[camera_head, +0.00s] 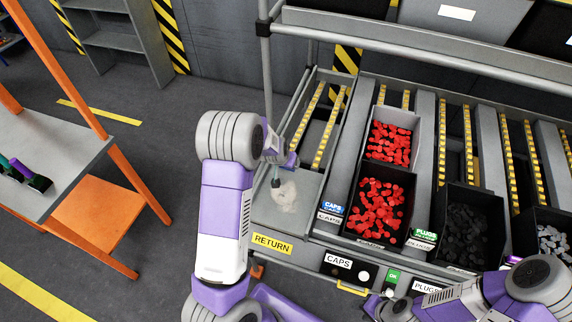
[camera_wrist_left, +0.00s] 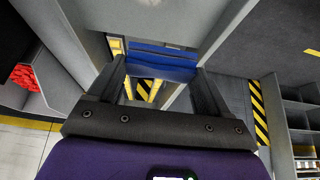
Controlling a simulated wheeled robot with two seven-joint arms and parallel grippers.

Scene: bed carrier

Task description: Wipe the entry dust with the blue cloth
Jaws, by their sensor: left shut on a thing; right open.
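The pale dust patch (camera_head: 286,196) lies on the grey entry panel (camera_head: 268,218) above the yellow RETURN label. My left arm reaches over this panel from the left, and its gripper (camera_head: 277,178) is at the patch's upper edge, mostly hidden by the wrist. In the left wrist view my left gripper (camera_wrist_left: 160,72) is shut on the blue cloth (camera_wrist_left: 162,62), which spans between its fingertips. I cannot tell whether the cloth touches the panel. My right gripper (camera_head: 384,304) is open, low in front of the rack, partly cut off by the picture's bottom edge.
Right of the panel stand bins of red caps (camera_head: 378,207) and a bin of black plugs (camera_head: 468,225). A rack post (camera_head: 267,75) rises behind the panel. An orange-framed table (camera_head: 75,155) stands at left, with open floor between it and my left arm.

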